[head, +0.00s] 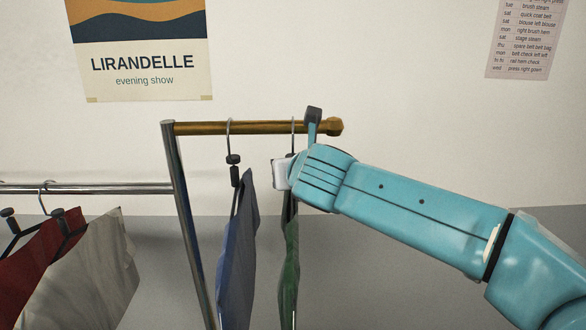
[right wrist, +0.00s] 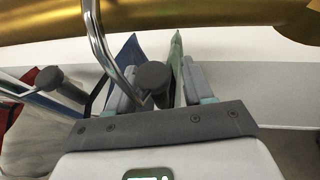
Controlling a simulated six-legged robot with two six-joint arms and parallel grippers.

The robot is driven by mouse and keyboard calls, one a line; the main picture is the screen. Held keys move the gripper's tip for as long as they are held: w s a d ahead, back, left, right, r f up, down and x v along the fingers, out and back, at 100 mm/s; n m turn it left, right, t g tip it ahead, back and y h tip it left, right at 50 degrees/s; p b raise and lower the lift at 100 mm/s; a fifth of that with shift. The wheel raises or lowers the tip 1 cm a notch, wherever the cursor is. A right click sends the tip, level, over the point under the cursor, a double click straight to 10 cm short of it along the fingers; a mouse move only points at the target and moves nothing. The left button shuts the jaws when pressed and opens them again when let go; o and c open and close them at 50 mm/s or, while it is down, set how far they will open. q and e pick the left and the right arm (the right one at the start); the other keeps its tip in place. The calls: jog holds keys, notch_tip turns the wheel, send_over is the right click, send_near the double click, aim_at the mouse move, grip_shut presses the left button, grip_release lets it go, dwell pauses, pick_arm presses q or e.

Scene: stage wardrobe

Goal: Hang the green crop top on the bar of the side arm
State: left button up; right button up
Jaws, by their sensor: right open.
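The green crop top (head: 291,262) hangs edge-on below the brass bar (head: 262,128) of the side arm. Its hanger hook (head: 293,134) reaches the bar, and in the right wrist view the metal hook (right wrist: 96,35) rises across the bar (right wrist: 200,18). My right gripper (head: 284,173) is at the hanger's neck, just under the bar. In the right wrist view my right gripper (right wrist: 158,86) has its fingers apart, with the hanger's dark knob (right wrist: 152,76) and the green cloth (right wrist: 176,62) between them. Part of the hanger is hidden by my gripper. My left gripper is not in view.
A blue garment (head: 239,250) hangs on the same bar, close to the left of the green top. The bar's end knob (head: 334,127) is at right. A lower chrome rail (head: 110,188) with red (head: 30,245) and grey-white (head: 88,270) garments is at left.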

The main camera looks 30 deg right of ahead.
jog(key=shift+s, duration=0.1)
jog(key=b+v, duration=0.1)
jog(key=v, duration=1.5)
jog(key=shift+r+b, duration=0.2)
jog(key=shift+b, duration=0.2)
